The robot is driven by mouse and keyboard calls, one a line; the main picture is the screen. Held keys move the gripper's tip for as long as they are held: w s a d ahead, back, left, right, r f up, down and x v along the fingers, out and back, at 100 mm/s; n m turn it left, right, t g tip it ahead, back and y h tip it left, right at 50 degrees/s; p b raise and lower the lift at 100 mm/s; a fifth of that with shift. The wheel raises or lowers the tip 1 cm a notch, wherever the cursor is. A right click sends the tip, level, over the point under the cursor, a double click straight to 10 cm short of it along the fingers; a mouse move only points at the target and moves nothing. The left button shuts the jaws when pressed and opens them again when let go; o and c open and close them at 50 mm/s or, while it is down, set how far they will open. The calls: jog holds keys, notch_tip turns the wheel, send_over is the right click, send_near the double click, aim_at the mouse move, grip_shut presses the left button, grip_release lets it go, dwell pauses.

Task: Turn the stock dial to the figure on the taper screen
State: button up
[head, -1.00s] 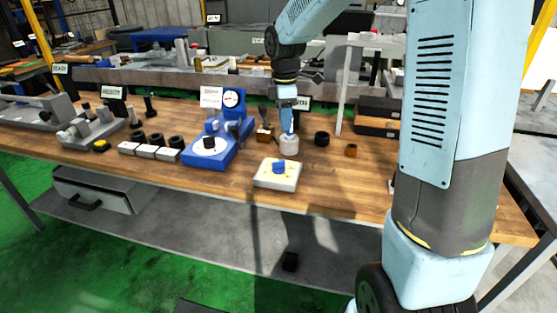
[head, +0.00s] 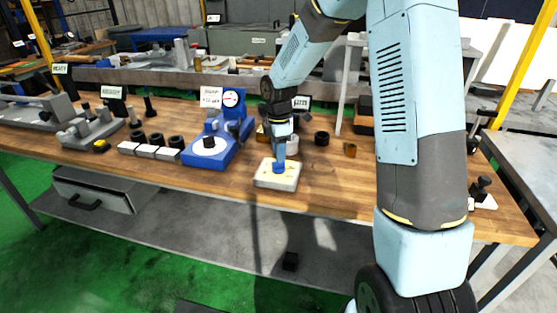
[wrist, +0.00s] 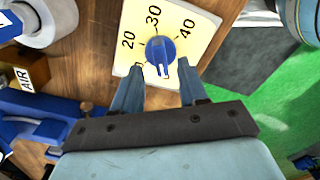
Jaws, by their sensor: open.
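The stock dial is a blue knob (wrist: 160,47) on a pale yellow plate (wrist: 196,44) marked 20, 30 and 40. A white mark on the knob's lower edge points toward my gripper, away from the 30. In the head view the dial's pale block (head: 277,183) stands near the table's front edge. My gripper (wrist: 159,68) is open, with one finger on each side of the knob's near end and gaps visible. In the head view my gripper (head: 279,160) is right over the dial and hides most of the knob. A dark screen (head: 302,101) ends in "µm"; my arm covers its figure.
A blue gauge stand (head: 210,156) with a round dial stands left of the block. The table front left of the block is clear.

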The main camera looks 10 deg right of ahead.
aim_at(278, 165)
jog(key=shift+f, duration=1.9)
grip_shut()
